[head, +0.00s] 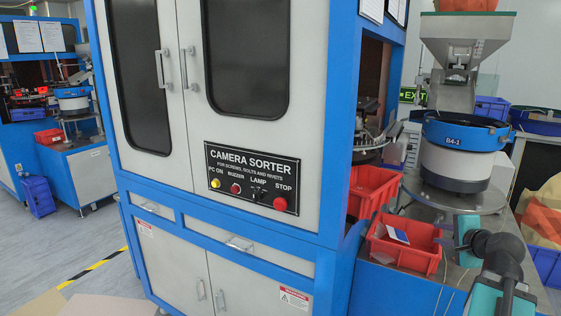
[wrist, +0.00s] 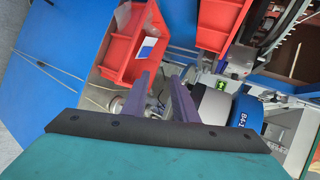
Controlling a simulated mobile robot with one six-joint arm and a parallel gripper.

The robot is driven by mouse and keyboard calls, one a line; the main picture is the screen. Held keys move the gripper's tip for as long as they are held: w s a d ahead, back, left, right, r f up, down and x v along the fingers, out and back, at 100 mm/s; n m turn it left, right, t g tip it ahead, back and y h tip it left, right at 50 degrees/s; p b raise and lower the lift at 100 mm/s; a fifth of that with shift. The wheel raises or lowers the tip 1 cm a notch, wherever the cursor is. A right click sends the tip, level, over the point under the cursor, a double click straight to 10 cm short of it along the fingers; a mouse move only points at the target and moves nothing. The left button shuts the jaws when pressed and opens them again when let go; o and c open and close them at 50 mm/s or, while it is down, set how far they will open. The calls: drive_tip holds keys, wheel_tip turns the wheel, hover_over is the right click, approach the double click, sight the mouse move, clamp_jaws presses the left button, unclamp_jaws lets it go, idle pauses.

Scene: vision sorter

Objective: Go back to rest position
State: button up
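My gripper (head: 452,236) is at the lower right of the head view, just right of a red bin, above the metal table. In the wrist view its two purple fingers (wrist: 162,80) stand apart with nothing seen between them. The camera sorter (head: 252,172) is a large blue and white cabinet left of my arm, with its doors shut. Its panel has yellow and red buttons and a lamp switch.
A red bin (head: 405,245) holding a white and blue item is close to my gripper; it also shows in the wrist view (wrist: 122,55). Another red bin (head: 372,190) is behind it. The bowl feeder (head: 455,165) stands behind my arm. Open floor lies left of the cabinet.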

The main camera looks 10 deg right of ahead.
drive_tip(key=w+a+f+n+g+y+p, duration=0.1)
drive_tip(key=w+a+f+n+g+y, duration=0.1)
drive_tip(key=a+f, duration=0.6)
drive_tip(key=w+a+f+n+g+y, duration=0.15)
drive_tip(key=a+f, duration=0.25)
drive_tip(key=f, duration=0.7)
drive_tip(key=s+a+f+n+g+y+p, duration=0.1)
drive_tip(key=s+a+f+n+g, duration=0.15)
drive_tip(key=a+f, duration=0.5)
drive_tip(key=s+a+f+n+g, duration=0.1)
drive_tip(key=a+f+n+g, duration=0.15)
drive_tip(key=a+f, duration=0.5)
drive_tip(key=s+a+f+n+g, duration=0.3)
drive_tip(key=s+a+f, duration=0.2)
drive_tip(key=s+f, duration=0.2)
drive_tip(key=s+a+f+n+g+h+p, duration=0.1)
drive_tip(key=s+a+f+n+g, duration=0.2)
drive_tip(key=s+f, duration=0.5)
drive_tip(key=s+a+f+n+g+h+p, duration=0.1)
drive_tip(key=s+a+f+n+g, duration=0.2)
drive_tip(key=s, duration=1.1)
drive_tip(key=a+f+n, duration=0.2)
drive_tip(key=a+f, duration=0.3)
drive_tip(key=shift+f, duration=0.25)
drive_tip(key=shift+s+n, duration=0.2)
drive_tip(key=shift+n, duration=0.05)
